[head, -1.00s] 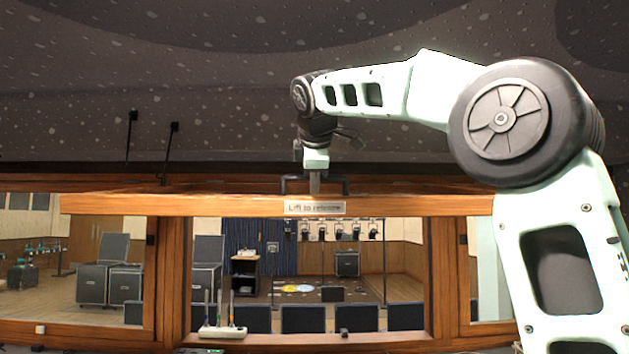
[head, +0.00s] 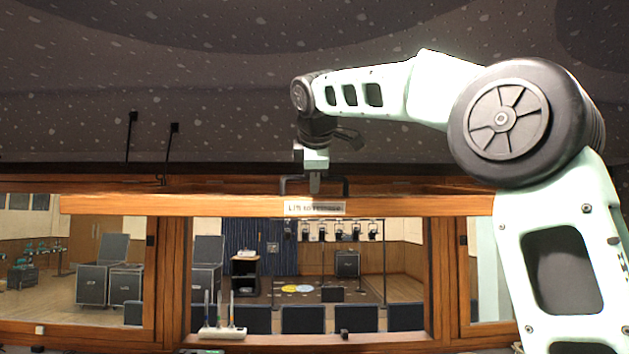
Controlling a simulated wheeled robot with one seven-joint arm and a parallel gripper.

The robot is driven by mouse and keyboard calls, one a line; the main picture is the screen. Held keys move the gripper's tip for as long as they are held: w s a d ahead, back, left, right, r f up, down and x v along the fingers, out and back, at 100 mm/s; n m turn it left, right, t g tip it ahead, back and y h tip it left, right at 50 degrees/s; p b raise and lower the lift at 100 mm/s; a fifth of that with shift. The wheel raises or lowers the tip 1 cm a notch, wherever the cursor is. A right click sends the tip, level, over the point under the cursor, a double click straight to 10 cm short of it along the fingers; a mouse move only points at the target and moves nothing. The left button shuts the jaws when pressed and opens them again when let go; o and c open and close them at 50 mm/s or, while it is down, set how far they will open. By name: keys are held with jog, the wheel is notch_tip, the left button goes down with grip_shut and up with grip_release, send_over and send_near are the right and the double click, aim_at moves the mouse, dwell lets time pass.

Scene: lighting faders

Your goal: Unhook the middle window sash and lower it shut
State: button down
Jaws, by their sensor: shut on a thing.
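The middle window sash (head: 400,205) shows as a wooden rail across the top of the middle opening, swung up and seen edge-on. A dark bar handle (head: 345,185) stands on the rail, above a small label (head: 314,207) that reads "Lift to release" in the earlier head view. My gripper (head: 315,184) points down at the middle of the handle and is shut on it. The fingers hide the middle of the handle. I cannot make out the hook that holds the sash.
Below the sash is the open middle window frame (head: 172,275). My arm fills the right side.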

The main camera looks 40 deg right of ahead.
aim_at(314, 211)
jog(key=shift+s+a+r+p, duration=0.15)
jog(key=shift+r+p, duration=1.35)
jog(key=shift+r, duration=0.35)
